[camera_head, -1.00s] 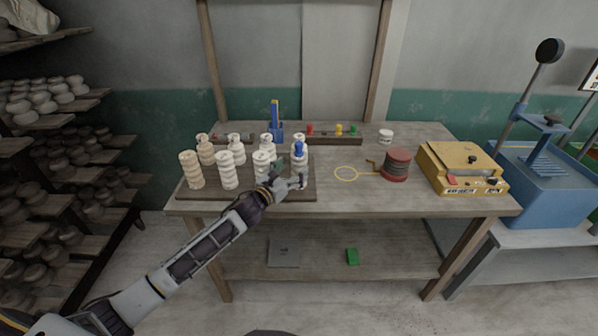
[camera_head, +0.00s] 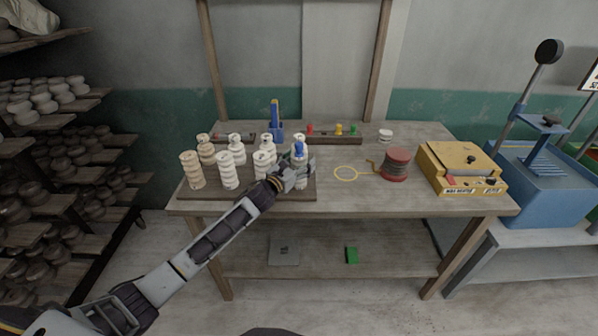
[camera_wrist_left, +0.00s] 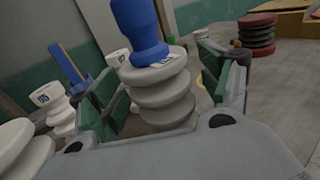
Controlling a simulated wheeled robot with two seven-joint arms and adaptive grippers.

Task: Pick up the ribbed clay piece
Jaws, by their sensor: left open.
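Several pale ribbed clay pieces stand upright in rows on a dark board (camera_head: 240,196) at the left of the table. The one at the front right, with a blue top (camera_head: 299,149), is partly hidden by my left gripper (camera_head: 295,175) in the head view. In the left wrist view this ribbed clay piece (camera_wrist_left: 163,98) stands upright between the green-padded fingers of my left gripper (camera_wrist_left: 165,88). The gripper is open, with one finger on each side of the piece. I cannot tell whether either pad touches it. My right gripper is not in view.
Neighbouring ribbed pieces (camera_head: 227,172) stand close on the left. A blue upright tool (camera_head: 275,118) stands behind. To the right are a yellow loop (camera_head: 345,173), a red spool (camera_head: 396,164) and a yellow box (camera_head: 462,166). The table's front right is clear.

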